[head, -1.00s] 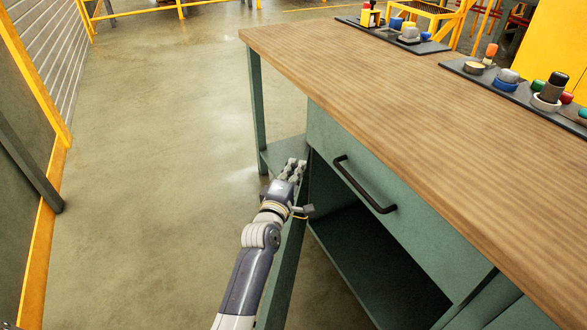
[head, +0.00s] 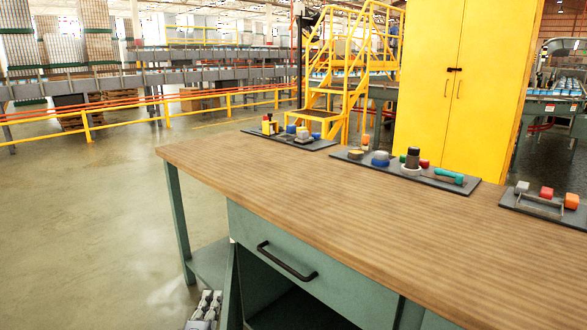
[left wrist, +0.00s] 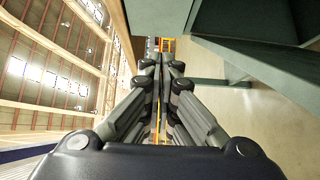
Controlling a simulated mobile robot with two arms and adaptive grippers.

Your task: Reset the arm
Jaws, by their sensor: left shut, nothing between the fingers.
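My left gripper (head: 206,305) shows at the bottom edge of the head view, just left of the open green cabinet door (head: 231,293). Only its grey fingers and a bit of the hand are visible; the rest is cut off. In the left wrist view the gripper (left wrist: 163,68) is shut, its fingers close together with nothing between them. My right gripper is not in view.
The workbench (head: 330,200) has a wooden top and a closed drawer with a black handle (head: 287,262). Dark trays (head: 405,171) of small parts line its far edge. A yellow cabinet (head: 468,85) stands behind. Open floor (head: 90,220) lies to the left.

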